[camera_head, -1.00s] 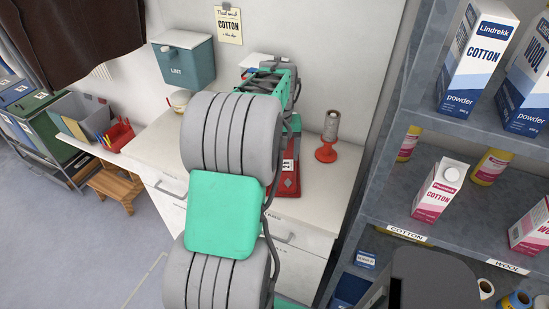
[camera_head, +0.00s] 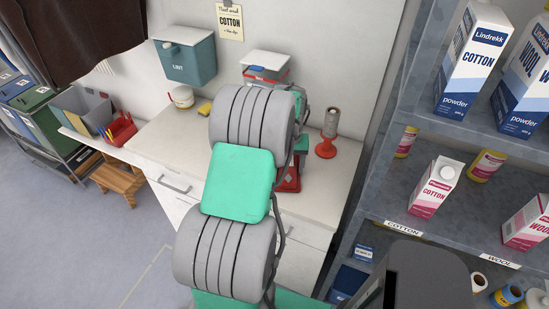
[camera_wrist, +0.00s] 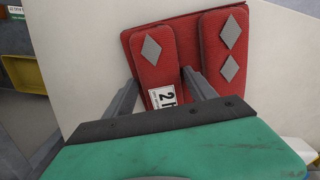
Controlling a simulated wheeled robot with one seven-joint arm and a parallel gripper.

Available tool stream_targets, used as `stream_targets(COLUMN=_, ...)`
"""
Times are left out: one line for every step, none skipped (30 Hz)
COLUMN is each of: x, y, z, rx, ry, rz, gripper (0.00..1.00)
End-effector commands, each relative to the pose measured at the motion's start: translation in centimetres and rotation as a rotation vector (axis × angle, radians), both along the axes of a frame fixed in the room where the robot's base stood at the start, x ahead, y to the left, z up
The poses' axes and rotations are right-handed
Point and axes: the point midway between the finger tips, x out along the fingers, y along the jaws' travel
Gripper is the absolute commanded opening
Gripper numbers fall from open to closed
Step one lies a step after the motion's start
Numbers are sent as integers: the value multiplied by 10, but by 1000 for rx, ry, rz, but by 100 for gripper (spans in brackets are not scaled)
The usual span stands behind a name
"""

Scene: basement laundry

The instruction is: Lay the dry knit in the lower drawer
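The red knit (camera_head: 289,180) lies on the white counter, mostly hidden behind my arm in the head view. In the wrist view, the folded knit (camera_wrist: 215,50) is red with grey diamonds and a white tag marked 2. My gripper (camera_wrist: 161,78) has its fingers apart, one on each side of the knit's left strip; I cannot tell whether they touch it. In the head view the fingers are hidden behind my arm. The white cabinet under the counter has a drawer with a grey handle (camera_head: 175,187); the lower drawer cannot be clearly made out.
A red stand with a grey roll (camera_head: 328,132) is right of the knit. A grey shelf (camera_head: 390,205) with cartons closes off the right.

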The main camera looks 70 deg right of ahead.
Motion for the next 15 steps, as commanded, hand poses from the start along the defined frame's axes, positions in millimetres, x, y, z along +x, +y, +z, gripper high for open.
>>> stream_targets(x=0, y=0, z=0, rx=0, ry=0, rz=0, gripper=60)
stream_targets(x=0, y=0, z=0, rx=0, ry=0, rz=0, gripper=58)
stream_targets(x=0, y=0, z=0, rx=0, ry=0, rz=0, gripper=54)
stream_targets(x=0, y=0, z=0, rx=0, ry=0, rz=0, gripper=52)
stream_targets(x=0, y=0, z=0, rx=0, ry=0, rz=0, gripper=49)
stream_targets(x=0, y=0, z=0, rx=0, ry=0, rz=0, gripper=46)
stream_targets(x=0, y=0, z=0, rx=0, ry=0, rz=0, gripper=44)
stream_targets(x=0, y=0, z=0, rx=0, ry=0, rz=0, gripper=41)
stream_targets(x=0, y=0, z=0, rx=0, ry=0, rz=0, gripper=38)
stream_targets(x=0, y=0, z=0, rx=-1, ry=0, rz=0, gripper=35)
stream_targets(x=0, y=0, z=0, rx=-1, ry=0, rz=0, gripper=33)
stream_targets(x=0, y=0, z=1, rx=-1, ry=0, rz=0, gripper=30)
stream_targets(x=0, y=0, z=1, rx=-1, ry=0, rz=0, gripper=27)
stream_targets(x=0, y=0, z=1, rx=-1, ry=0, rz=0, gripper=25)
stream_targets(x=0, y=0, z=1, rx=-1, ry=0, rz=0, gripper=22)
